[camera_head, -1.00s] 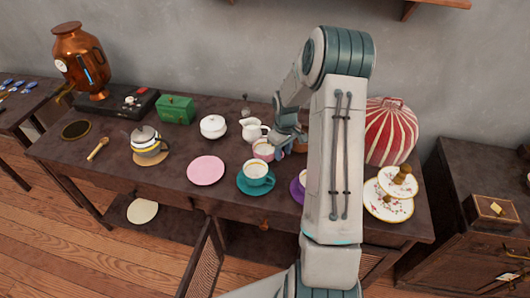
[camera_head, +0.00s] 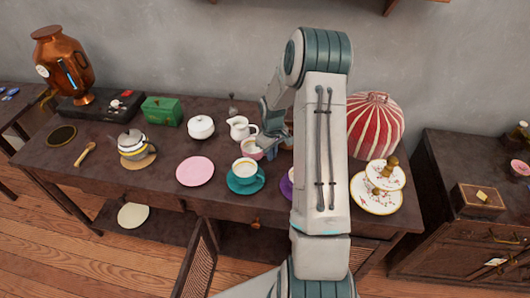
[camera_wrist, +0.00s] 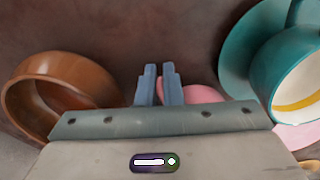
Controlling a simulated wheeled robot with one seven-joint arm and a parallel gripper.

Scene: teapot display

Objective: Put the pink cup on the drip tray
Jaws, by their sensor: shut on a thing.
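The pink cup (camera_head: 249,150) stands on the dark table just behind the teal cup, in front of the white jug. My gripper (camera_head: 264,143) is at its right side. In the wrist view my gripper's fingers (camera_wrist: 160,86) are close together, shut on the pink cup. Only a pink part of that cup (camera_wrist: 204,95) shows behind the fingers and the gripper body. The exact place of the grip is hidden. The drip tray appears to be the dark round disc with a brass-coloured rim (camera_head: 61,135) at the far left, in front of the copper urn.
The teal cup (camera_head: 246,168) on its saucer and the pink saucer (camera_head: 195,171) stand close in front. A brown bowl (camera_wrist: 20,98) is beside my gripper.

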